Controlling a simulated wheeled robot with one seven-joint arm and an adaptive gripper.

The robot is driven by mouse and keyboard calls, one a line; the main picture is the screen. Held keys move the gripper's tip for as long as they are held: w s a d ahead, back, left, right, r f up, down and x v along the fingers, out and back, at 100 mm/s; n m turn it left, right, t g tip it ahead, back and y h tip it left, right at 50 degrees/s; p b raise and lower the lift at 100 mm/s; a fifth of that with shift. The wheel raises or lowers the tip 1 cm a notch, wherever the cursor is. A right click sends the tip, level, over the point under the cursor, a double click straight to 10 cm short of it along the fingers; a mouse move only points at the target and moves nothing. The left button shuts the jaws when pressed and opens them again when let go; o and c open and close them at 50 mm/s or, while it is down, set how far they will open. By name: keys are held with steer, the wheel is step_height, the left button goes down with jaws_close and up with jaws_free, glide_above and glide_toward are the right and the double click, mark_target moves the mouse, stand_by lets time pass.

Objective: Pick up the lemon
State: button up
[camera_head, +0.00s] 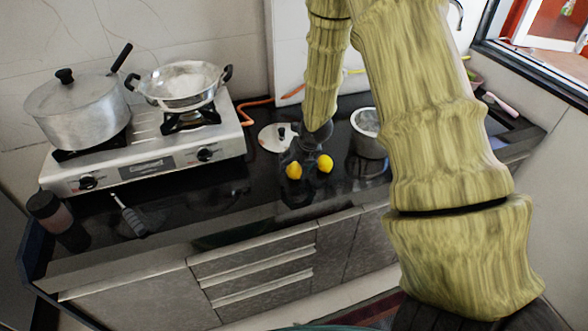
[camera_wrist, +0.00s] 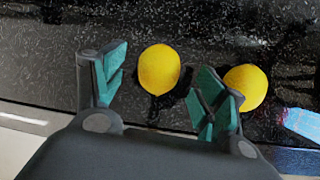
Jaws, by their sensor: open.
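Two yellow lemons lie side by side on the black countertop. In the head view one lemon (camera_head: 294,171) is at the left and the other lemon (camera_head: 325,163) at the right, both close to my gripper (camera_head: 305,152). In the wrist view one lemon (camera_wrist: 159,68) shows in the gap between the spread fingers of my gripper (camera_wrist: 160,88). The other lemon (camera_wrist: 247,87) is just outside the right finger, which partly overlaps its edge. My gripper is open and empty. I cannot tell its exact height above the counter.
A stove (camera_head: 150,150) with a lidded pot (camera_head: 78,108) and a wok (camera_head: 180,84) stands at the left. A lid (camera_head: 273,138) lies behind the lemons, and a metal pot (camera_head: 368,140) stands to their right. A bottle (camera_head: 57,217) and spatula (camera_head: 128,214) are front left.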

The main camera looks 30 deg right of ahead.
steer(key=shift+p+x, duration=0.3)
steer(key=shift+x, duration=1.2)
steer(key=shift+c, duration=0.3)
steer(key=c, duration=1.1)
steer(key=shift+o, duration=0.2)
steer(key=shift+r, duration=0.2)
